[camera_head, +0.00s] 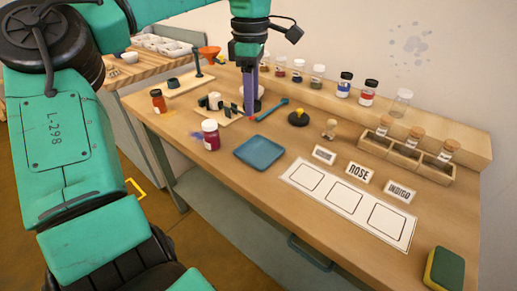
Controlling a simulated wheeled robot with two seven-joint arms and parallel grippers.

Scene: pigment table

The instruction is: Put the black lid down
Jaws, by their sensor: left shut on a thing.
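My left gripper (250,112) points straight down over the back middle of the table, beside the small rack. Its fingers are shut; the black lid between them is hardly visible, and its exact outline and height above the table cannot be told. A jar of magenta pigment (211,136) stands upright in front and to the left, with a pale top. My right gripper is out of view.
A blue tray (259,152) lies in front of the gripper, and a blue spatula (272,107) to its right. The rack (206,116) is close at its left. Jars line the back shelf. A label card (350,205) and a sponge (444,270) are at right.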

